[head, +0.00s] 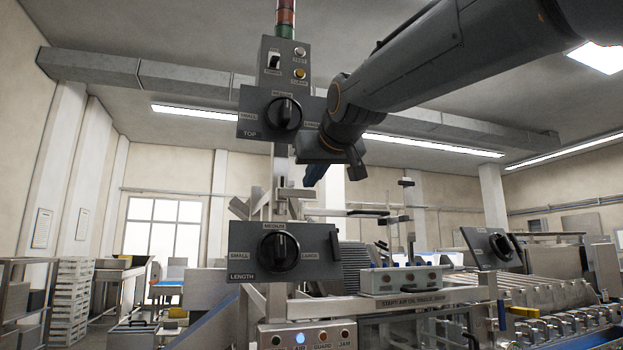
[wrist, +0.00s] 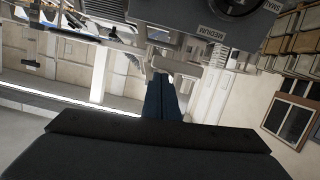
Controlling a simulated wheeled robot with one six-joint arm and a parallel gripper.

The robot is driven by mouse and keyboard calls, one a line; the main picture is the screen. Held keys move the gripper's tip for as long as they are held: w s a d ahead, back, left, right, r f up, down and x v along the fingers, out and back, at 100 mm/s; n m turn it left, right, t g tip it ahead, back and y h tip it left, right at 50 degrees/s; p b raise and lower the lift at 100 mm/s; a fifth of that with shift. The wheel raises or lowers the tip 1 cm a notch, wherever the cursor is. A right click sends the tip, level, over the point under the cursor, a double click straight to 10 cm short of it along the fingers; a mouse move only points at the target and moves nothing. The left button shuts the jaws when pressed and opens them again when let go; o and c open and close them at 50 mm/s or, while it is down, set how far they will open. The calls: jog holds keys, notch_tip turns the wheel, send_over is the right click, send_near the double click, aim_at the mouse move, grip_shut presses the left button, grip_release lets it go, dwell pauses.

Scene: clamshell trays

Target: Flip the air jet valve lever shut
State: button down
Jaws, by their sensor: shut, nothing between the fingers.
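I cannot pick out the air jet valve lever with certainty in either view. My gripper (head: 314,174) hangs from the arm in the upper middle of the head view, with blue fingers shut and empty. In the wrist view the shut fingers (wrist: 165,98) point at a pale metal bracket (wrist: 174,64); whether they touch it is unclear. In the head view a metal bracket (head: 296,193) on the post is just below and left of the fingertips. A box with several knobs (head: 405,280) stands lower right, its label only partly readable.
The TOP dial panel (head: 255,118) is left of my wrist, and the LENGTH dial panel (head: 250,262) is below the gripper. A switch box (head: 271,72) and signal tower (head: 286,20) rise above. Another dial panel (head: 492,248) and a conveyor (head: 560,290) are at right.

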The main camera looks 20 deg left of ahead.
jog(key=s+d+r+b, duration=0.1)
jog(key=s+d+r, duration=0.4)
jog(key=s, duration=0.3)
jog(key=shift+d+r, duration=0.4)
jog(key=shift+r, duration=0.2)
jog(key=w+d+f+m+g+h, duration=0.1)
jog(key=w+d+f+h, duration=0.3)
jog(key=f, duration=0.9)
jog(key=w+d+f+m+g, duration=0.15)
jog(key=d+f, duration=0.45)
jog(key=f, duration=0.7)
jog(key=w+d+f+m+g+h, duration=0.15)
jog(key=w+d+f, duration=0.3)
jog(key=f, duration=0.85)
jog(key=s+d+f+m+g+h, duration=0.1)
jog(key=s+d+f+g, duration=0.1)
jog(key=s+d+f, duration=0.4)
jog(key=s+d+f+m+g+h, duration=0.1)
jog(key=s+d+f, duration=0.6)
jog(key=f, duration=0.9)
jog(key=s+d+f+m+g+h, duration=0.1)
jog(key=s+d+f+m+g, duration=0.1)
jog(key=s+d+f+g, duration=0.2)
jog(key=s+d+f, duration=0.3)
jog(key=s+f, duration=0.3)
jog(key=f, duration=0.1)
jog(key=shift+s+d, duration=0.15)
jog(key=shift+s, duration=0.1)
